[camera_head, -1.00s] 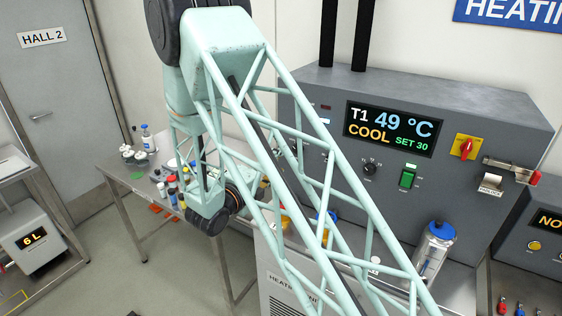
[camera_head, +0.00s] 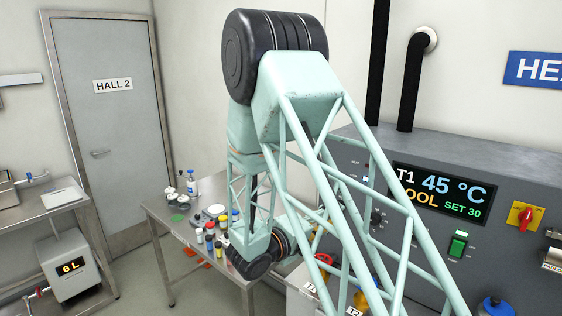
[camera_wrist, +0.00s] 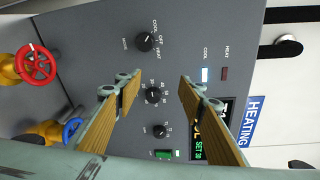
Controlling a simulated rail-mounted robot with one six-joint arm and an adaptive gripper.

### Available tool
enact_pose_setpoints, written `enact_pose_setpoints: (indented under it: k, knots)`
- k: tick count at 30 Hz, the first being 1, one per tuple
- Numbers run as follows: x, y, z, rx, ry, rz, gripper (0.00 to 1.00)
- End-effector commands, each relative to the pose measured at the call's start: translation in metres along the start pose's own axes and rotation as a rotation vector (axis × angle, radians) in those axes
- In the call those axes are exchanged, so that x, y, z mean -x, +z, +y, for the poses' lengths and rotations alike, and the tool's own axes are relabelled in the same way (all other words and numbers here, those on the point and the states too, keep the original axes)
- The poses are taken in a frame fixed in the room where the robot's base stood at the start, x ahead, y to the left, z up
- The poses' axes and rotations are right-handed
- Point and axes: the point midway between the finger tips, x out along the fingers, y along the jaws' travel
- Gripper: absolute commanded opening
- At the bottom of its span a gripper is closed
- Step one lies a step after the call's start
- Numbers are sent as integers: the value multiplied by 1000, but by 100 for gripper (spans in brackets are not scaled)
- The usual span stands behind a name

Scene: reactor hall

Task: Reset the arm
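My arm, pale green lattice with a black joint at its top, fills the middle of the head view. My gripper (camera_wrist: 158,88) shows in the wrist view with its two wood-faced fingers wide apart and nothing between them. It points at the grey front of the heating unit (camera_wrist: 110,40), which appears turned sideways there. The mode knob (camera_wrist: 145,41) and further knobs lie beyond the fingers. In the head view the fingers are hidden behind the arm. The unit's display (camera_head: 440,192) reads T1 45 °C, COOL, SET 30.
A red valve wheel (camera_wrist: 36,66) and a blue valve wheel (camera_wrist: 72,130) are at the left of the wrist view. A steel table (camera_head: 160,214) with several bottles and caps stands behind my arm. A 6 L device (camera_head: 70,268) is at the left. The Hall 2 door (camera_head: 110,130) is shut.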

Motion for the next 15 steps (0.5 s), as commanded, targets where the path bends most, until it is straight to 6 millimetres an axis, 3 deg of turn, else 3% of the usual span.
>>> enact_pose_setpoints:
  k: [15]
  knots:
    - [-8, -101, -78, -387, -2, 269, 36]
